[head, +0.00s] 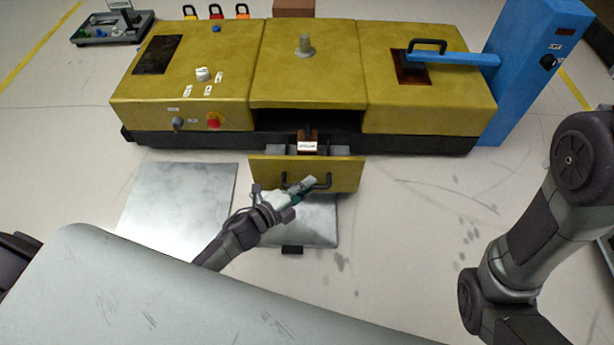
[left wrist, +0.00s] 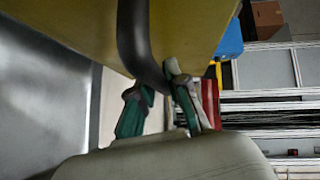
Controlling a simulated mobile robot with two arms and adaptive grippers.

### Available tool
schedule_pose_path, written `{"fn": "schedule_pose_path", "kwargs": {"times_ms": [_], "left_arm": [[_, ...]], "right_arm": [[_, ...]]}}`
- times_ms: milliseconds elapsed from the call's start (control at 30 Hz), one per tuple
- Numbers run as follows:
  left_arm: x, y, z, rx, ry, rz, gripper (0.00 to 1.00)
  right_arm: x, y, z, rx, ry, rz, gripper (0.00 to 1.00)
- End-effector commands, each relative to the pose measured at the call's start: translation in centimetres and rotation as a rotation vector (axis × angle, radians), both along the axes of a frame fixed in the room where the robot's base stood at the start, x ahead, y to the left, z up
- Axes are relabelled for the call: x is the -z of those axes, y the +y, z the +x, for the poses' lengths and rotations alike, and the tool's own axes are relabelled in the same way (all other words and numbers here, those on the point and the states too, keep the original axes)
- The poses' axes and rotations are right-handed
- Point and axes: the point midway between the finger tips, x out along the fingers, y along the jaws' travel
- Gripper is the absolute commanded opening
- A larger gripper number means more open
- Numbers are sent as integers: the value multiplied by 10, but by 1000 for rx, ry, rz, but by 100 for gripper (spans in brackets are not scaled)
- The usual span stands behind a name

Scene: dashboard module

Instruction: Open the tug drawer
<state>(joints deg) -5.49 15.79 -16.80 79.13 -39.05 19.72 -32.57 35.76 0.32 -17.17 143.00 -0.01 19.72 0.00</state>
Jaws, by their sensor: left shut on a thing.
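The tug (head: 190,72) is a low yellow vehicle across the top of the head view. Its drawer has a yellow front (head: 342,175) that stands out from the body, with a dark gap and inner parts behind it. My left gripper (head: 302,190) is at the dark drawer handle (head: 322,182), shut on it. In the left wrist view the dark handle (left wrist: 134,40) comes down between the two green-tipped fingers (left wrist: 158,98). My right arm (head: 530,235) shows at the right, but its gripper is out of view.
A blue post (head: 520,70) with a blue arm stands at the tug's right end. Metal plates (head: 180,205) lie on the floor in front, one partly under the drawer. A grey tray (head: 112,30) is at the upper left. Floor right of the drawer is clear.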

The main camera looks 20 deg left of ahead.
Motion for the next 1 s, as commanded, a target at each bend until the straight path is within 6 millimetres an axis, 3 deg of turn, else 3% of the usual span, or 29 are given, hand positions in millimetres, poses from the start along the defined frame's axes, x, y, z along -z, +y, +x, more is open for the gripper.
{"fn": "schedule_pose_path", "kwargs": {"times_ms": [200,567,600,733,1000], "left_arm": [[0,-1,-7,-1,1,-1,0],[0,-1,-7,-2,1,0,0],[0,-1,-7,-2,1,0,19],[0,-1,-7,-2,0,0,40],[0,-1,-7,-1,0,0,41]], "right_arm": [[2,1,9,0,20,-2,62],[2,1,8,1,19,-1,62],[2,0,7,0,19,-1,62],[2,0,6,0,18,-1,62],[2,0,6,2,17,-3,62]]}}
